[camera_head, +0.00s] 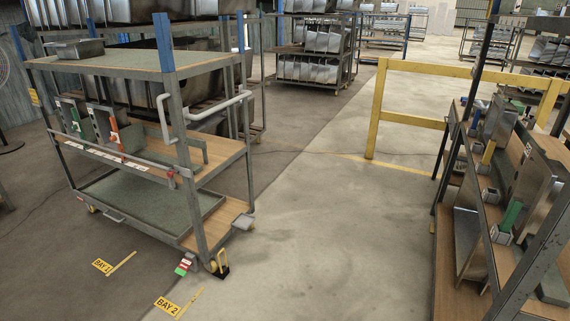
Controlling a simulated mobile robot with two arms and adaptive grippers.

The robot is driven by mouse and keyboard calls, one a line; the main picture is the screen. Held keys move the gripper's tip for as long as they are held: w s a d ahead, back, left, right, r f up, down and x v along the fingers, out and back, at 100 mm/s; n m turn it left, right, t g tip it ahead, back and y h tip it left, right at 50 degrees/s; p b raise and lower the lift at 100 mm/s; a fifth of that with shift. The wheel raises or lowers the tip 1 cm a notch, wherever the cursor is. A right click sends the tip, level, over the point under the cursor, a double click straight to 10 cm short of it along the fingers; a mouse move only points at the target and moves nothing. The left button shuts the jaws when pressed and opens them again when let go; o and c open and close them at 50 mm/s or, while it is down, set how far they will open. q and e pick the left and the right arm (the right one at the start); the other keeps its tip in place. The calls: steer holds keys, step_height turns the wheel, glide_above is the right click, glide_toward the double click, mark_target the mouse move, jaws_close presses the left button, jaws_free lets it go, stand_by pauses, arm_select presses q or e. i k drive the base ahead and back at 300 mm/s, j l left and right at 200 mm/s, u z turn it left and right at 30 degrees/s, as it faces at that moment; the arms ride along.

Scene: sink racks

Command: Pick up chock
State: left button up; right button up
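A small black chock with a yellow upright loop handle (221,268) sits on the floor against the near front caster of the grey cart (195,215). It appears to touch the wheel, but the exact contact is too small to tell. Neither of my grippers shows in the head view.
Yellow floor labels BAY 1 (103,266) and BAY 2 (167,306) lie before the cart. A shelf rack (500,200) stands at right and a yellow railing (376,110) behind. The floor between is clear.

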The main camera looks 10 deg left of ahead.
mark_target(223, 272)
steer(key=i+u, duration=0.2)
steer(key=i, duration=0.3)
steer(key=i+l+u, duration=0.25)
steer(key=i, duration=0.2)
steer(key=i+l+u, duration=0.2)
steer(key=i, duration=0.3)
steer(key=i+l+u, duration=0.2)
steer(key=i, duration=0.25)
steer(key=l, duration=0.1)
